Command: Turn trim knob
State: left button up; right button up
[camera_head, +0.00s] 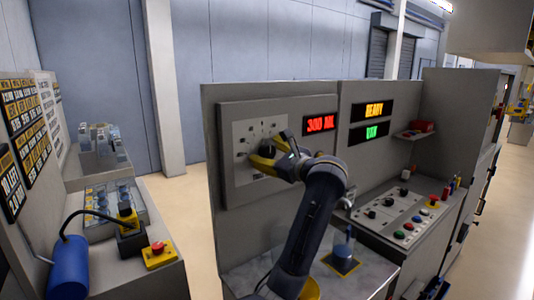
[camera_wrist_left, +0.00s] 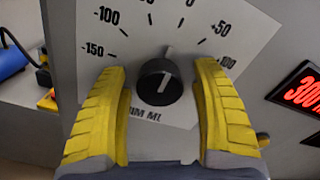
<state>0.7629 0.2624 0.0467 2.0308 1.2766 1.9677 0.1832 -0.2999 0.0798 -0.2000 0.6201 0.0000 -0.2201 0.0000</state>
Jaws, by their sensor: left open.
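The trim knob is a round black knob (camera_wrist_left: 160,82) with a pale pointer line on a white dial plate (camera_wrist_left: 245,25) in the left wrist view. The pointer aims up, close to the top of the scale. My left gripper (camera_wrist_left: 162,98) is open, with its yellow fingers on either side of the knob and visible gaps between. In the head view my left gripper (camera_head: 262,160) is at the dial plate (camera_head: 242,132) and covers the knob. My right gripper is not in view.
A red display (camera_head: 320,124) reading 300 ML is right of the dial. A button panel (camera_head: 395,215) lies at right. A blue cylinder (camera_head: 68,268) and a red stop button (camera_head: 157,248) are at left.

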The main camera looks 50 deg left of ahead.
pick_arm(q)
jog(key=shift+a, duration=0.1)
jog(key=shift+c, duration=0.5)
jog(key=c, duration=1.2)
jog(key=shift+m, duration=0.7)
jog(key=m, duration=0.4)
jog(key=shift+f, duration=0.15)
jog(key=m, duration=0.6)
jog(key=shift+s+m, duration=0.1)
jog(key=shift+m, duration=0.2)
